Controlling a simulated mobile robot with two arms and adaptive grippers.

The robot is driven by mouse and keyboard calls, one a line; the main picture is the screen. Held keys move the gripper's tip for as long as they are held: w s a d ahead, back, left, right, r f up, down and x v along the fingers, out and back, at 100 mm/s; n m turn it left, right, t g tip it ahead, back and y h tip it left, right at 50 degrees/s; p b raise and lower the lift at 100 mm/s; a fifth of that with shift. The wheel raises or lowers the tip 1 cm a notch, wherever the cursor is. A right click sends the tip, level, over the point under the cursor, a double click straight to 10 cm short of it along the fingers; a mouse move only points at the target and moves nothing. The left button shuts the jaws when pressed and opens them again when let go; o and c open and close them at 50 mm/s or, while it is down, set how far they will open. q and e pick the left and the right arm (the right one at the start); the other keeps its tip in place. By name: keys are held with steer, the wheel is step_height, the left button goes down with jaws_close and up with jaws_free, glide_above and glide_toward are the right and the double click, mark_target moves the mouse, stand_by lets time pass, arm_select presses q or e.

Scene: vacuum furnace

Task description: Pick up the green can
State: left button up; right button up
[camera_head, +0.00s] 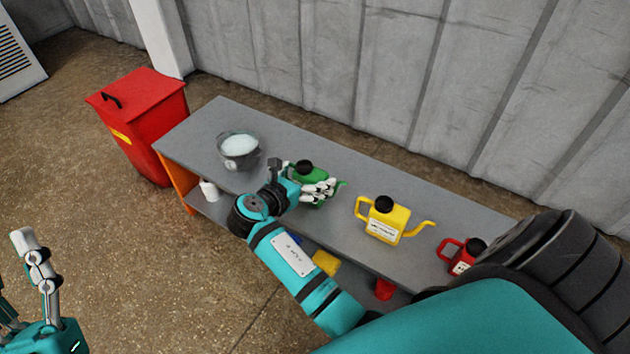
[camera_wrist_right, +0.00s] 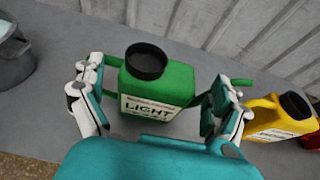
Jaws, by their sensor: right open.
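The green can (camera_head: 306,173) with a black cap stands upright on the grey table. It also shows in the right wrist view (camera_wrist_right: 158,82), with a white label reading "LIGHT". My right gripper (camera_head: 308,188) is open at the can. In the wrist view its fingers (camera_wrist_right: 158,92) are spread, one on each side of the can. The right finger overlaps the can's edge in the picture; I cannot tell whether either finger touches it. My left gripper (camera_head: 36,260) is only partly in view at the lower left, away from the table; its opening cannot be judged.
A yellow can (camera_head: 382,221) and a red can (camera_head: 460,255) stand right of the green can on the table (camera_head: 200,138). A red bin (camera_head: 150,115) is beyond the table's left end. A wall runs behind.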

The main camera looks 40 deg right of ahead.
steer(key=c, duration=1.5)
steer(key=shift+r, duration=0.1)
steer(key=shift+c, duration=0.2)
